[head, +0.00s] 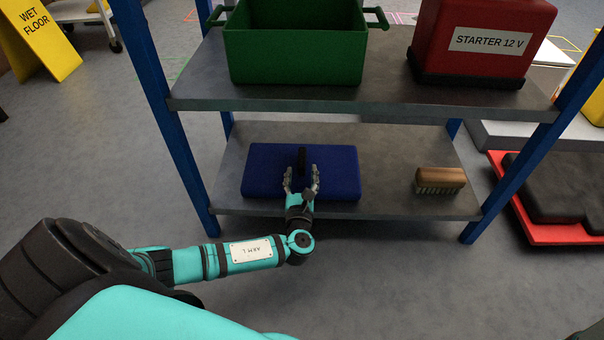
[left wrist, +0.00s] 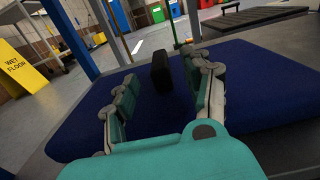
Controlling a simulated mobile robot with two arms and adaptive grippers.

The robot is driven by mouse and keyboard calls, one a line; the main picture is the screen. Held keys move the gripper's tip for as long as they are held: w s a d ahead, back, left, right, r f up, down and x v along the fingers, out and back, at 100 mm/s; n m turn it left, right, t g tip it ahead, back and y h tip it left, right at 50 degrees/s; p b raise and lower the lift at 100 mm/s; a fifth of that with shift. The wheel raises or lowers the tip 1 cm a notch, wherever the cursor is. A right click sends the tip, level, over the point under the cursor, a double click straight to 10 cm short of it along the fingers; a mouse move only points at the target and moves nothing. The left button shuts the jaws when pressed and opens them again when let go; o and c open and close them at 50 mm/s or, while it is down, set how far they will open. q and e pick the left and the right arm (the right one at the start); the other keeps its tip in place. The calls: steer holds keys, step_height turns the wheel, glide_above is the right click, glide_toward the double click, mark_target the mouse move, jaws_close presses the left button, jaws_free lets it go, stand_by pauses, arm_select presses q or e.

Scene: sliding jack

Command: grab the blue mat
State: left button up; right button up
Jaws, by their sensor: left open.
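The blue mat (head: 336,172) lies flat on the lower shelf of the rack, left of the shelf's middle. A black upright piece (head: 301,159), like a handle, stands up from it. My left gripper (head: 301,172) is over the mat's front part, its fingers spread and pointing at the black piece. In the left wrist view the open fingers (left wrist: 162,98) stand to either side over the mat (left wrist: 257,78), with the black piece (left wrist: 162,71) ahead between them. Nothing is held. I cannot tell whether the fingers touch the mat. My right gripper is not in view.
A wooden brush (head: 440,180) lies right of the mat on the lower shelf (head: 392,150). The upper shelf (head: 385,95) holds a green crate (head: 294,55) and a red starter box (head: 481,38). Blue posts (head: 183,160) flank the shelf. A wet floor sign (head: 40,38) stands left.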

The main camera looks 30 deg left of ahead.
mark_target(301, 169)
arm_select(q)
steer(key=shift+w+a+f+b, duration=0.1)
steer(key=shift+w+a+b, duration=0.2)
steer(key=shift+w+b, duration=0.15)
steer(key=b+x, duration=0.3)
steer(key=shift+a, duration=0.15)
steer(key=shift+w+a, duration=0.2)
steer(key=shift+w, duration=0.25)
jaws_close()
steer(key=shift+r, duration=0.2)
